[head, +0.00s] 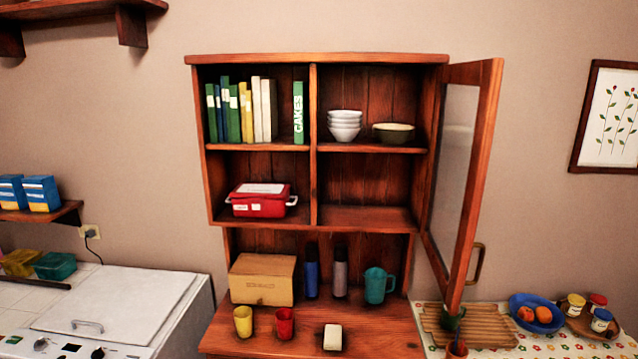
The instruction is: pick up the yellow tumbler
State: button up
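The yellow tumbler (243,322) stands upright on the wooden hutch's lower counter (372,328), near its left end. A red tumbler (285,323) stands close to its right, with a small gap between them. A cardboard box (263,279) is right behind the yellow tumbler. My gripper is not in view.
A small cream block (333,337) lies right of the red tumbler. A blue bottle (311,278), a grey bottle (340,278) and a teal mug (377,285) stand behind. A glass cabinet door (462,180) swings open at right. A white appliance (120,310) stands at left.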

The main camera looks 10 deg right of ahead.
aim_at(242, 314)
jog(key=l+u, duration=0.45)
jog(key=l, duration=1.9)
jog(key=i+j, duration=0.3)
jog(key=j, duration=0.2)
jog(key=i+j+u, duration=0.1)
jog(key=i+j, duration=0.15)
jog(key=j, duration=0.3)
jog(key=i+j, duration=0.3)
jog(key=j, duration=0.2)
jog(key=i+j+u, duration=0.1)
jog(key=i+j, duration=0.2)
jog(key=j, duration=0.2)
